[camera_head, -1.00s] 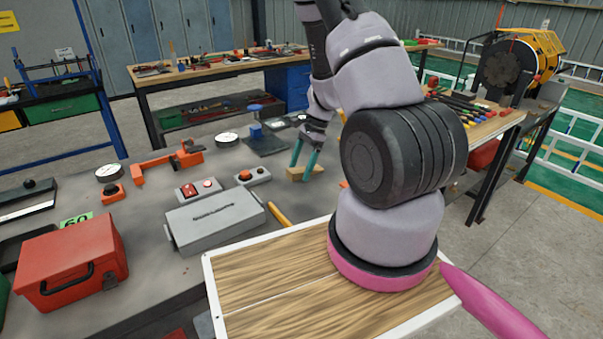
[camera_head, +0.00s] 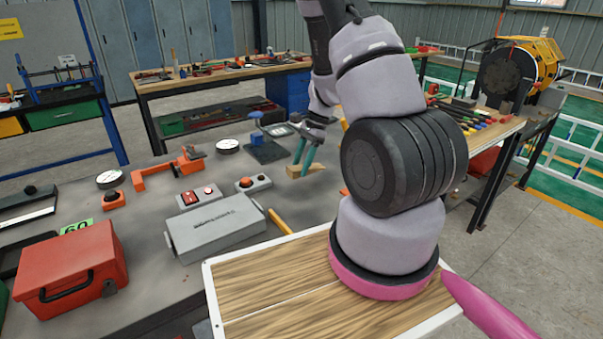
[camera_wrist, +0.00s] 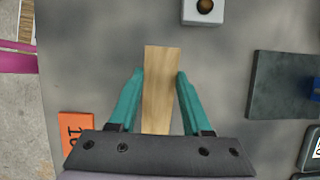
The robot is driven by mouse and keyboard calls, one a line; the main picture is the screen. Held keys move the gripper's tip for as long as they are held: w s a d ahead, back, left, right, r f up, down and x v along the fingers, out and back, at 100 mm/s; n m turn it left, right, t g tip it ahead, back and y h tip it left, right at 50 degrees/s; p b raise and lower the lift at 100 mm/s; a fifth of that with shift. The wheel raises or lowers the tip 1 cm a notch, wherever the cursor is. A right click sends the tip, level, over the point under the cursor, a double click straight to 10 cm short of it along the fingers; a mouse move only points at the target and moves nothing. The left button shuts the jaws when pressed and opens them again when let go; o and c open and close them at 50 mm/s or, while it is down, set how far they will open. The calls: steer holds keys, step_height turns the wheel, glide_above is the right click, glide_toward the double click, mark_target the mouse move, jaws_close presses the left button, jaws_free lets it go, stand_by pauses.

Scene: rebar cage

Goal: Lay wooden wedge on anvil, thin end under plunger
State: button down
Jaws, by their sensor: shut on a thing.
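The wooden wedge (camera_head: 305,171) is a pale block near the far right part of the grey table. In the wrist view the wedge (camera_wrist: 160,85) points away from me between two teal fingers. My gripper (camera_head: 303,168) is shut on it, with a finger on each long side (camera_wrist: 160,80). I cannot tell whether the wedge touches the table. A blue stand (camera_head: 257,133) on a dark plate (camera_head: 268,150) stands behind and left of it; an orange frame-shaped device (camera_head: 165,172) lies farther left. I cannot tell which has the anvil and plunger.
A grey control box with a button (camera_head: 252,183) is left of the wedge. A grey case (camera_head: 215,226), an orange-yellow handle (camera_head: 280,221) and a red toolbox (camera_head: 70,268) are nearer. Round dials (camera_head: 228,146) lie around. Bare table separates the wedge from the dark plate.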

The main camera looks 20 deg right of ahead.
steer(key=r, duration=0.6)
steer(key=shift+w, duration=0.25)
steer(key=w+a, duration=0.3)
steer(key=w, duration=0.7)
glide_above(260, 159)
steer(key=d, duration=0.1)
steer(key=shift+w+d+f+n, duration=0.1)
steer(key=shift+w+d+n, duration=0.05)
steer(key=shift+w+n, duration=0.15)
steer(key=shift+f, duration=3.85)
